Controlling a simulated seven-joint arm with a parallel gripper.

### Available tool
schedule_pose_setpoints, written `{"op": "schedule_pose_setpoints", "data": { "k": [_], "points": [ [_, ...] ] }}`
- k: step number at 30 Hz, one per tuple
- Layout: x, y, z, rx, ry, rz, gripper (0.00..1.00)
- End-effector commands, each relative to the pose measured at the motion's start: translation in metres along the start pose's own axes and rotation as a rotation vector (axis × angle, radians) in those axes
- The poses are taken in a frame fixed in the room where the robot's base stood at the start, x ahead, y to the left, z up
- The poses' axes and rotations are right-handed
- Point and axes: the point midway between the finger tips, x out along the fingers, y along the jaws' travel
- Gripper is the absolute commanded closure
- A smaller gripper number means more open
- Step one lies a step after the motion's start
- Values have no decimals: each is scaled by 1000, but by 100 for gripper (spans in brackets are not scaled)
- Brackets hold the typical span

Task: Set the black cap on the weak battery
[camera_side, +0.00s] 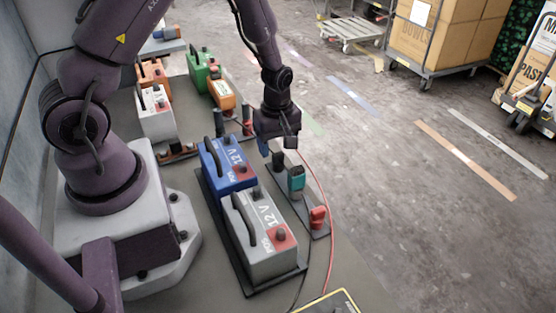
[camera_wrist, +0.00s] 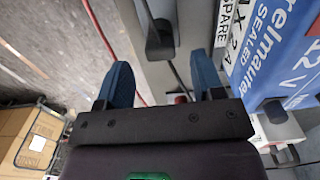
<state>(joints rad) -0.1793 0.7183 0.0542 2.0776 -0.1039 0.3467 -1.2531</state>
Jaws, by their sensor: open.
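My gripper (camera_side: 277,147) is open, with its blue fingers hanging low over the far end of a grey rail (camera_side: 308,206). In the wrist view, a black piece (camera_wrist: 159,42), which looks like the black cap, stands ahead of the gap between the fingers (camera_wrist: 163,82); nothing is held. It also shows dark below the fingers in the side view (camera_side: 278,160). A blue 12 V battery (camera_side: 228,166) and a grey 12 V battery (camera_side: 262,238) stand in a black tray left of the rail. I cannot tell which battery is weak.
A green piece (camera_side: 296,180) and a red piece (camera_side: 318,217) stand on the same rail. Red and black cables run close beside it. White (camera_side: 155,113), green (camera_side: 200,70) and orange (camera_side: 222,95) batteries stand farther back. Open floor lies to the right.

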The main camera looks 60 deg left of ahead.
Motion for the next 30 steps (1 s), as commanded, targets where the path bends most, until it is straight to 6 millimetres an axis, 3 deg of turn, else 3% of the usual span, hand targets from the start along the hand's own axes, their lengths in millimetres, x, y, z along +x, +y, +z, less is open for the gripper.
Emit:
{"op": "schedule_pose_setpoints", "data": {
  "k": [7, 17, 24, 30],
  "points": [
    [37, -2, 3, -1, -1, -4, 38],
    [44, -2, 3, -1, -1, 0, 38],
    [44, -2, 3, 0, -1, -1, 91],
    [43, -2, 3, 0, -1, -1, 91]
  ]
}}
